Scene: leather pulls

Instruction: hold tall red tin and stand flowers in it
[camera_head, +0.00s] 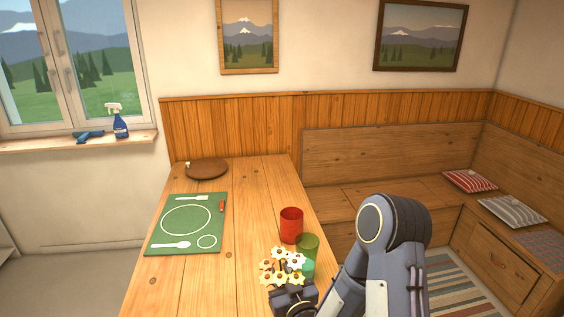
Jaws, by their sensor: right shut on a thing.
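The tall red tin (291,226) stands upright near the right edge of the wooden table. A bunch of white and yellow flowers (280,266) is in front of it, at the bottom of the view. My right gripper (292,291) is at the flowers and shut on them; its fingers and the stems are largely hidden by the blooms and the gripper body. The flowers are apart from the red tin, nearer to me. My left gripper is not in view.
A green tin (308,246) stands right beside the red one, with a teal item (307,269) in front, partly hidden. The table's middle is clear.

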